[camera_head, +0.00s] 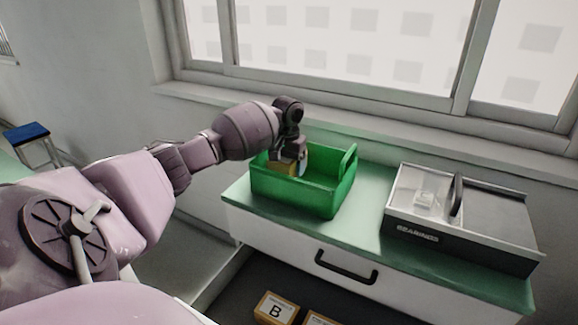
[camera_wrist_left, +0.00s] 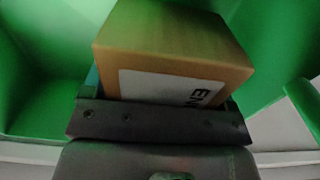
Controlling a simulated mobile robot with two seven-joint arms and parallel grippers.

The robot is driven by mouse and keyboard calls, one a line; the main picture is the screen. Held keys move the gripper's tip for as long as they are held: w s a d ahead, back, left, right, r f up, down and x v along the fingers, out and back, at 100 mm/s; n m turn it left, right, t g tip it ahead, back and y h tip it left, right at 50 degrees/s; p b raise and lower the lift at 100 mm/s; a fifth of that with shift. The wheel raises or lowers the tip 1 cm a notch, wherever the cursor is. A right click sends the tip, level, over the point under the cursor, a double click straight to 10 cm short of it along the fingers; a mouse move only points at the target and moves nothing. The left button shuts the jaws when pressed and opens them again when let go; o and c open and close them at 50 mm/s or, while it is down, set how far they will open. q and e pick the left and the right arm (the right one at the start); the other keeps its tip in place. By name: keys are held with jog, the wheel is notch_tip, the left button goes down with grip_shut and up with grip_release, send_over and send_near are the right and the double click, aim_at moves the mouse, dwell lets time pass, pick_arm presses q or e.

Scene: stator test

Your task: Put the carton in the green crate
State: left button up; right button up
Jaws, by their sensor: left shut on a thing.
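The green crate (camera_head: 305,195) stands on the green counter top below the window. My left gripper (camera_head: 288,158) reaches down into the crate and is shut on the carton. The carton (camera_head: 285,168) is orange-brown and shows partly below the gripper, inside the crate's walls. In the left wrist view the carton (camera_wrist_left: 175,45) has a white label with dark letters, partly hidden by the gripper (camera_wrist_left: 160,115), and green crate walls (camera_wrist_left: 40,60) surround it. I cannot tell whether the carton touches the crate floor. My right gripper is not in view.
A grey box labelled BEARINGS (camera_head: 440,232) with a clear lid stands right of the crate on the counter (camera_head: 372,225). A drawer handle (camera_head: 345,267) is on the counter's front. Boxes, one marked B (camera_head: 276,309), sit below. A blue stool (camera_head: 28,133) stands far left.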

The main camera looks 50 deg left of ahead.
pick_arm(q)
jog(key=shift+r, duration=0.2)
jog(key=shift+f, duration=0.65)
jog(key=o, duration=0.8)
jog(key=shift+r, duration=0.1)
